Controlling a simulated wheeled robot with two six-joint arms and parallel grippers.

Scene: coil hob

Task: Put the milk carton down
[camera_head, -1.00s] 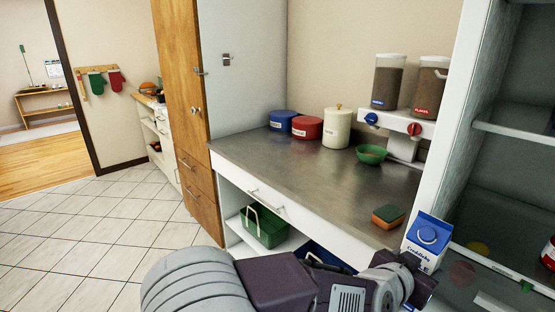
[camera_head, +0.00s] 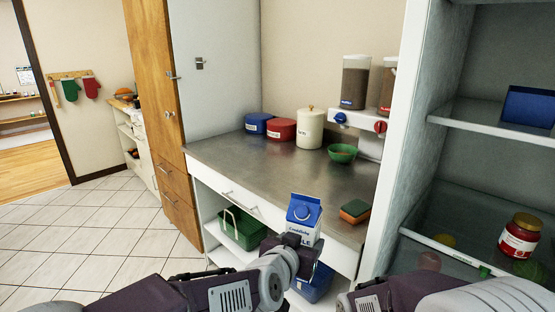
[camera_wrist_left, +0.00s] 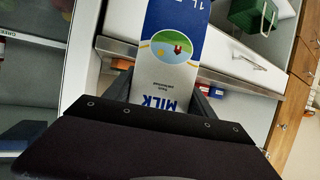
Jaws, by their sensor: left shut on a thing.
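The blue and white milk carton (camera_head: 304,214) is held upright in my left gripper (camera_head: 301,242), in front of the counter's front edge. In the left wrist view the carton (camera_wrist_left: 170,45) sits between the fingers of the left gripper (camera_wrist_left: 160,92), with its MILK label showing. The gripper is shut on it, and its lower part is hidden. The steel counter (camera_head: 235,160) lies behind the carton. My right forearm shows at the bottom right, but its gripper fingers are out of sight.
A green bowl (camera_head: 342,153), a cream canister (camera_head: 310,128), and red (camera_head: 282,130) and blue (camera_head: 257,124) tubs stand at the back. The counter's middle is clear. An open shelf unit (camera_head: 408,170) stands at right.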

